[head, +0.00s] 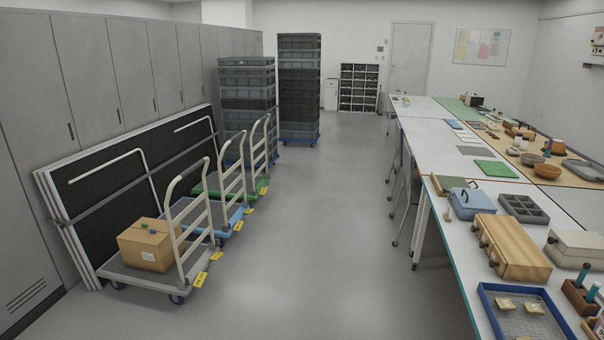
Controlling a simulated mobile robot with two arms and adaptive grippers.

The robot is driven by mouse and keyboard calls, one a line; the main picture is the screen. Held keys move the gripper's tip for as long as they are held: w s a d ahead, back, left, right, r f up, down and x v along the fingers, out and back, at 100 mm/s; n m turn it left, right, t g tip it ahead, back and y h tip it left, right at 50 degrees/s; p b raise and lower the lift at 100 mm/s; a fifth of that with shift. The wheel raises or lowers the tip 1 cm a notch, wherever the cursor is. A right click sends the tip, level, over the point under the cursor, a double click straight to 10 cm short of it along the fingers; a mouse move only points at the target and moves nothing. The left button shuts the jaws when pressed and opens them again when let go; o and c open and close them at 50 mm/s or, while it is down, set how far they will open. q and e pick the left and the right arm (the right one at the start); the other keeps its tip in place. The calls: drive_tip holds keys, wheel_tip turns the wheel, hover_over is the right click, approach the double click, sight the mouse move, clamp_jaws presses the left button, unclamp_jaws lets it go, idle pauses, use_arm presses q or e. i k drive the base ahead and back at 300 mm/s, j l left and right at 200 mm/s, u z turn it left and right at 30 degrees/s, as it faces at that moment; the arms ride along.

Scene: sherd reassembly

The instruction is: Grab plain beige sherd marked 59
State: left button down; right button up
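Two small beige pieces lie in a blue-rimmed tray (482,292) at the near end of the table on the right. The left piece (505,304) and the right piece (533,308) each carry a small mark. The marks are too small to read, so I cannot tell whether either is sherd 59. Neither of my grippers is in the head view.
The long white table (440,207) runs along the right. A wooden case (512,247), a blue box (471,202) and a grey compartment tray (523,208) stand behind the blue tray. Carts (150,280) line the left. The grey floor (320,240) between is clear.

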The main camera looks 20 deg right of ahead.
sight(534, 308)
drive_tip(key=i+l+z, duration=0.2)
drive_tip(key=i+z, duration=0.25)
drive_tip(key=i, duration=0.4)
drive_tip(key=i+j+z, duration=0.1)
drive_tip(key=i+z, duration=0.35)
drive_tip(key=i, duration=0.35)
drive_tip(key=i+z, duration=0.15)
drive_tip(key=z, duration=0.35)
drive_tip(key=i+z, duration=0.1)
drive_tip(key=z, duration=0.4)
drive_tip(key=i+j+z, duration=0.1)
drive_tip(key=z, duration=0.35)
